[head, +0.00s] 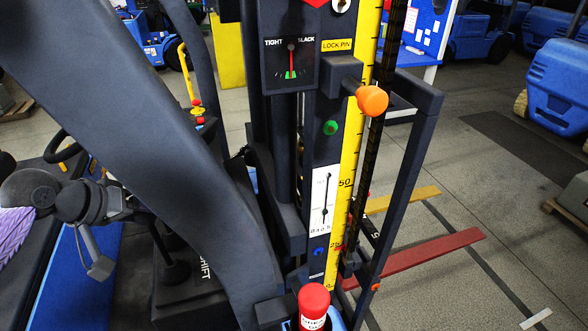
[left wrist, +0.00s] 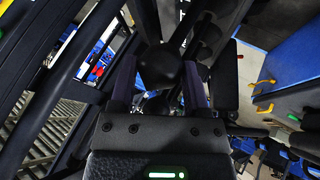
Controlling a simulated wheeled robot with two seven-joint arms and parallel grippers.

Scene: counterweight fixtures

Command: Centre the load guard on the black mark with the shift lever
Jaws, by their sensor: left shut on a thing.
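The shift lever rises from a black base marked SHIFT (head: 205,268), its thin shaft (head: 160,238) leaning up to the left. My left gripper (head: 118,203) is at its top. In the left wrist view the lever's round black knob (left wrist: 160,66) sits between the two fingers, which are shut on it. A dark upright frame (head: 408,160) stands right of the mast; it may be the load guard, but I cannot tell for certain. I cannot make out a black mark for it; a black line (head: 482,262) runs along the floor. My right gripper is not in view.
The mast carries a TIGHT/SLACK dial (head: 291,62), an orange knob (head: 372,100) and a yellow scale (head: 348,180). A red bar (head: 425,257) and a yellow bar (head: 400,200) extend right. Open floor lies beyond.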

